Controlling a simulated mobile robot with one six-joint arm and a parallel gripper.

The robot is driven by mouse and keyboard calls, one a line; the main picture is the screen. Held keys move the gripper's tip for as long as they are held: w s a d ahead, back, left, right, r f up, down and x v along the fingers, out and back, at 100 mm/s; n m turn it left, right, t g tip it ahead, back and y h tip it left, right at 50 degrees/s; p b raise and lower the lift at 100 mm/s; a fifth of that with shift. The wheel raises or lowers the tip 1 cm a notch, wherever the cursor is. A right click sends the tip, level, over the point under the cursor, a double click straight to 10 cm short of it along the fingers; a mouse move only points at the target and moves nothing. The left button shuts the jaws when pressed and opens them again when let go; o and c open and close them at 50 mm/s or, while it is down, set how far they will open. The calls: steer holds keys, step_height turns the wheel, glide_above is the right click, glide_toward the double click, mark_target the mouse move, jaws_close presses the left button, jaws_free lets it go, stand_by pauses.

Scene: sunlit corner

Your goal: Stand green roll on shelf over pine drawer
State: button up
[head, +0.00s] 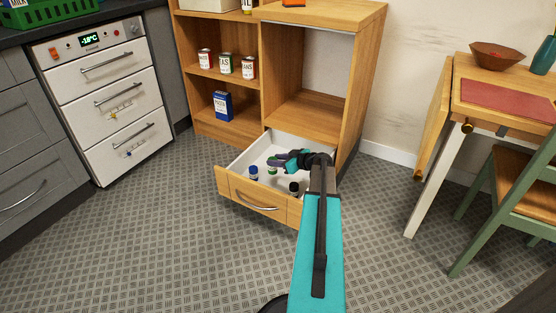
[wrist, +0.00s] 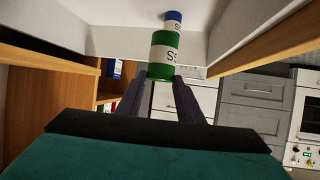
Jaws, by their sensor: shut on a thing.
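The pine drawer (head: 232,190) is pulled out at the foot of the wooden cabinet. My gripper (head: 276,162) reaches inside it. In the wrist view my gripper (wrist: 161,80) is shut on the green roll (wrist: 163,65), a green cylinder with a white lettered band. In the head view the green roll (head: 272,170) is mostly hidden by the fingers. Whether it touches the drawer floor I cannot tell. The shelf over the drawer (head: 308,118) is an open, empty compartment.
A blue-capped roll (head: 253,173) and a dark-topped one (head: 293,188) stand in the drawer; a blue one (wrist: 174,20) shows behind the green roll in the wrist view. Cans (head: 226,64) and a blue box (head: 222,106) fill the left shelves. A table (head: 463,95) stands right.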

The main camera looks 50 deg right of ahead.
steer(key=w+a+r+n+y, duration=0.2)
steer(key=a+r, duration=0.2)
steer(key=a, duration=0.3)
steer(key=w+a+r+n+g+y, duration=0.1)
steer(key=w+a+r+y, duration=0.15)
steer(key=a+r, duration=0.4)
steer(key=w+a+r+n+y, duration=0.1)
steer(key=w+a+r+n, duration=0.1)
steer(key=a, duration=0.7)
steer(key=s+a+r+n+g+y, duration=0.1)
steer(key=a+r, duration=0.2)
steer(key=a, duration=0.5)
steer(key=s+a+r+n+g+y, duration=0.1)
steer(key=a+r, duration=0.3)
steer(key=a, duration=0.4)
steer(key=s+a+r+n+g+y, duration=0.1)
steer(key=a+r+n+g+y, duration=0.1)
steer(key=a, duration=0.6)
step_height(320, 180, up, 2)
steer(key=shift+a+r+n, duration=0.1)
steer(key=shift+a+n, duration=0.3)
steer(key=shift+n, duration=0.2)
steer(key=shift+s+a, duration=0.1)
steer(key=shift+s, duration=0.05)
